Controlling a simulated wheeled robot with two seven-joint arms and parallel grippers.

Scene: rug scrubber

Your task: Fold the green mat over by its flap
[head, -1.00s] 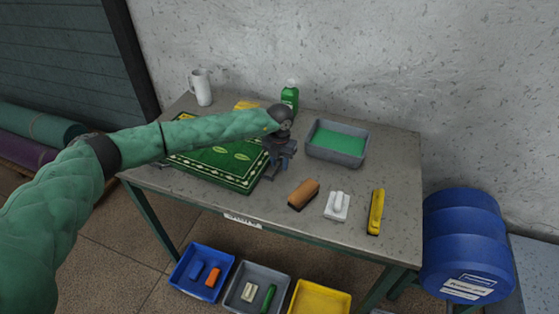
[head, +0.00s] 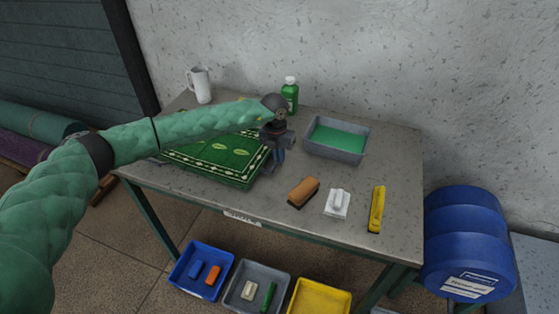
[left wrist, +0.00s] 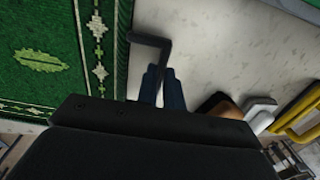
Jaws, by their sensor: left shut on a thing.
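The green mat (head: 215,168), with a cream patterned border and leaf shapes, lies on the left half of the table. My left forearm covers its far part. In the left wrist view the mat (left wrist: 55,60) fills the left side. A dark bent flap (left wrist: 150,41) stands at its right edge. My left gripper (head: 275,158) is at the mat's right edge, pointing down. Its blue-grey fingers (left wrist: 162,85) are shut on the dark flap. The grip itself is partly hidden by the gripper's body. My right gripper is not in view.
Right of the mat are a grey tray (head: 341,155) with green contents, a brown brush (head: 303,192), a white scrubber (head: 337,203) and a yellow tool (head: 377,209). A green bottle (head: 290,96) and white mug (head: 199,86) stand behind.

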